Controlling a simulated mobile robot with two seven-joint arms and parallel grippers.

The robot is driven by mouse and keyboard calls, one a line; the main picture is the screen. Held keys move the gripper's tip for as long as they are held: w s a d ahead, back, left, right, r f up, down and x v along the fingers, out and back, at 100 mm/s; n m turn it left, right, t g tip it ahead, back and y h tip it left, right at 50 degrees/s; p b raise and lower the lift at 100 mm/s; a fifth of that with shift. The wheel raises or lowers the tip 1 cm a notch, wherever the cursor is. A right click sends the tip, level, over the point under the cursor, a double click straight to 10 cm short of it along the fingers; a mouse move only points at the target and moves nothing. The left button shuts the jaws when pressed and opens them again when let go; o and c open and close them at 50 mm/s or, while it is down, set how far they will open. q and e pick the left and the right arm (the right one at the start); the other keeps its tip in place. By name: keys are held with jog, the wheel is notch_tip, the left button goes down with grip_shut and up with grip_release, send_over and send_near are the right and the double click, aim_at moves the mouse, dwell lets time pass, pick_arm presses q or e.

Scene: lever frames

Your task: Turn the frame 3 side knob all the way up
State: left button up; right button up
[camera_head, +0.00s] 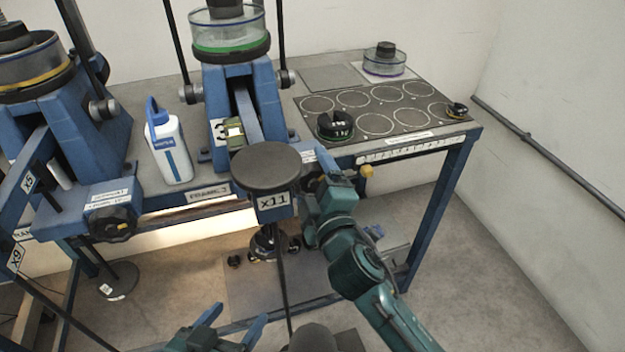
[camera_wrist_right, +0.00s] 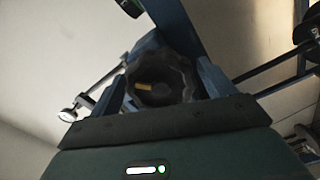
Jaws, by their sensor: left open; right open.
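Frame 3 (camera_head: 240,100) is a blue stand with a label "FRAME 3" on the bench edge. Its black lobed side knob (camera_wrist_right: 160,80), with a yellow mark, sits between the two fingers of my right gripper (camera_wrist_right: 165,88) in the right wrist view. The fingers stand apart on both sides of it; contact cannot be told. In the head view my right gripper (camera_head: 322,180) is at the bench front, right of the black disc marked x11 (camera_head: 266,170), and the knob is mostly hidden there. My left gripper (camera_head: 228,325) is open and empty at the bottom, below the bench.
Another black knob (camera_head: 113,222) is on the neighbouring frame at left. A white bottle (camera_head: 170,148) stands between the frames. A dark mat with circles (camera_head: 385,100) lies at right, holding a black weight (camera_head: 335,125). Black weights (camera_head: 265,242) sit low beneath the bench.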

jog(key=shift+p+v, duration=0.45)
jog(key=shift+v, duration=2.6)
